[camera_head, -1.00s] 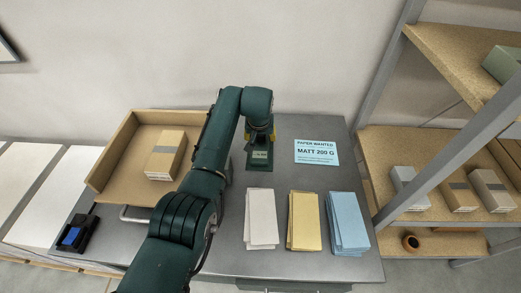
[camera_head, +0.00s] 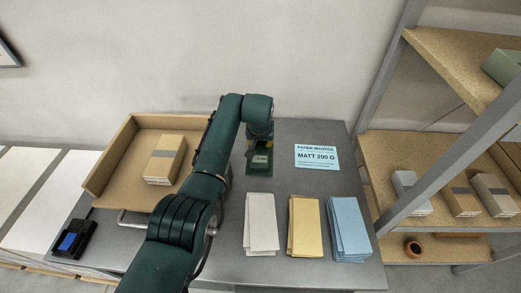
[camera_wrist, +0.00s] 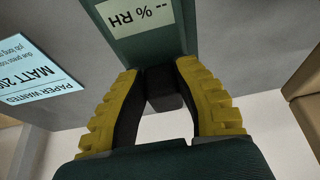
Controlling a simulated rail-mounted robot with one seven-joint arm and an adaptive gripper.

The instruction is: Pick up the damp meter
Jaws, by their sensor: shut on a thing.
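The damp meter (camera_head: 260,167) is a dark green device with a pale display at the back middle of the grey table. In the wrist view, its green body (camera_wrist: 150,42) is at the top, with the pale display (camera_wrist: 138,14) reading "-- % RH" upside down. My gripper (camera_wrist: 160,82) has yellow ribbed fingers on both sides of the meter's dark block-shaped grip (camera_wrist: 163,88). The fingers are shut on it. In the head view, my gripper (camera_head: 259,140) is over the back part of the meter and partly hides it. The meter seems to rest on the table.
A cardboard tray (camera_head: 107,160) with a paper pack is left of my arm. White, yellow and blue paper stacks (camera_head: 305,227) lie in front of the meter. A blue notice (camera_head: 317,157) lies to its right. A shelf rack (camera_head: 385,150) stands at the right.

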